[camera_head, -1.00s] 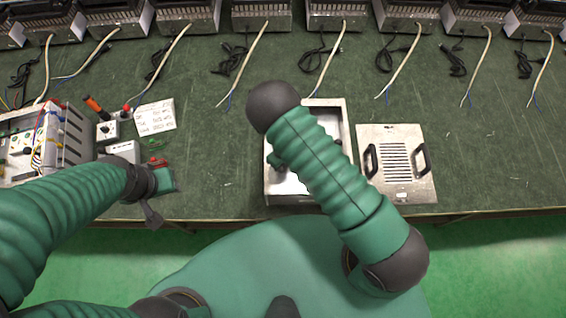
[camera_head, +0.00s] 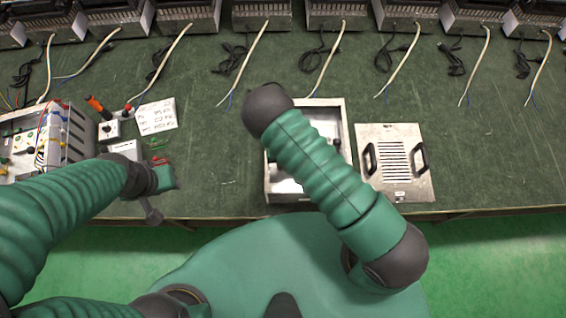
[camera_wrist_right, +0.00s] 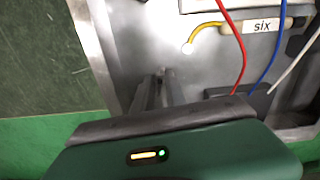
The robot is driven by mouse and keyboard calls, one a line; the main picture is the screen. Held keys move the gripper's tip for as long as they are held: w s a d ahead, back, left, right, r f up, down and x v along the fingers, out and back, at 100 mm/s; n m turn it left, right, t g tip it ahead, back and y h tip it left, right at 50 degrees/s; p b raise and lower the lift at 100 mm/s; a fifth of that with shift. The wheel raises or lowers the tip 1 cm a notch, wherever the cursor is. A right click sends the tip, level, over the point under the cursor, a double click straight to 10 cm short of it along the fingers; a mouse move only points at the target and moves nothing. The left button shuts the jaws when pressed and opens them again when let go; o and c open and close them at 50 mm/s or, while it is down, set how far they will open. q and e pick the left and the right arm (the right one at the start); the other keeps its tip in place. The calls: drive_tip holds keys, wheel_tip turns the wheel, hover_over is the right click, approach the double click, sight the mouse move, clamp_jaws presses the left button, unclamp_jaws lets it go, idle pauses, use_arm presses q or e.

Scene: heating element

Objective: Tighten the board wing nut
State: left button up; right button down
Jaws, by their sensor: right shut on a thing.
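The open metal box (camera_head: 337,106) lies on the bench in front of me, with my right arm reaching across it. In the right wrist view, the box floor (camera_wrist_right: 180,55) is bare grey metal near my fingers. My right gripper (camera_wrist_right: 162,78) points down at that floor, its two fingers close together. It is shut on a small grey part at the fingertips, which fits the board wing nut. The fingers hide most of it. In the head view my right arm hides this gripper. My left gripper (camera_head: 165,180) hangs by the bench's front edge at the left; its fingers are unclear.
A vented cover (camera_head: 397,190) with two black handles lies right of the box. A wired unit (camera_head: 75,140) and a paper note (camera_head: 156,116) are at the left. In the wrist view, coloured wires (camera_wrist_right: 237,60) and a "six" label (camera_wrist_right: 263,27) are beside my fingers.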

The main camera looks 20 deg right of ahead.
drive_tip(key=shift+w+r, duration=0.1)
drive_tip(key=shift+w, duration=0.15)
drive_tip(key=c, duration=1.3)
unclamp_jaws()
drive_tip(key=shift+s, duration=0.1)
drive_tip(key=shift+c, duration=0.2)
wheel_tip(320, 180, up, 17)
drive_tip(key=p, duration=1.4)
drive_tip(key=shift+f, duration=0.2)
drive_tip(key=shift+a, duration=0.1)
